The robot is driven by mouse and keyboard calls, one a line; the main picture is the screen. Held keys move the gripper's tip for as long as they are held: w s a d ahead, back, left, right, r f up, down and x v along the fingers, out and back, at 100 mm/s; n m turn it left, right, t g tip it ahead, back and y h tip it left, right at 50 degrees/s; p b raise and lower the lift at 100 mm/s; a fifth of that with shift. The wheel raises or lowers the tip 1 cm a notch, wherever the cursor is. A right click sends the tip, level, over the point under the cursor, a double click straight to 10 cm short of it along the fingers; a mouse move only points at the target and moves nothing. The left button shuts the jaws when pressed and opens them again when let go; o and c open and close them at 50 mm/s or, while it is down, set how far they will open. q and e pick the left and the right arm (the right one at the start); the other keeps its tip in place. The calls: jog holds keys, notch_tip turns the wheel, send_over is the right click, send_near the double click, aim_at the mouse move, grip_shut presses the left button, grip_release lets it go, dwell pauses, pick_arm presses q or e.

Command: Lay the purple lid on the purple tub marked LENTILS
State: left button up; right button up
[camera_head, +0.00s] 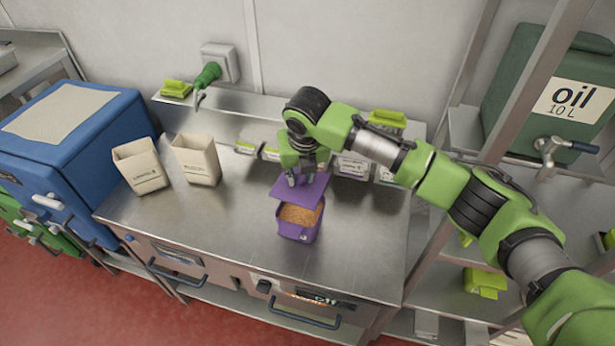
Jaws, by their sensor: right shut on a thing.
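The purple tub (298,232) stands upright on the steel worktop, open at the top, with orange-brown lentils (300,214) showing inside. A small label is on its front, too small to read. My right gripper (298,180) is shut on the purple lid (311,192). The lid is over the far part of the tub's opening, and the near part is uncovered. I cannot tell whether the lid touches the rim. My left gripper is not in view.
Two open cream tubs (140,167) (196,160) stand on the left of the worktop (235,215). White labelled packs (352,167) line the back. A blue box (75,140) is at the left, a green oil tank (530,75) at the right.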

aim_at(301, 186)
jog(key=shift+w+f, duration=0.1)
notch_tip(301, 186, down, 6)
jog(key=b, duration=0.5)
jog(key=shift+a+r+b, duration=0.1)
jog(key=shift+r+b, duration=0.15)
jog(key=shift+b, duration=0.1)
jog(key=shift+r, duration=0.1)
jog(key=shift+p, duration=0.35)
jog(key=shift+f, duration=0.25)
jog(key=shift+p, duration=0.35)
jog(key=shift+f, duration=0.1)
jog(key=shift+f, duration=0.1)
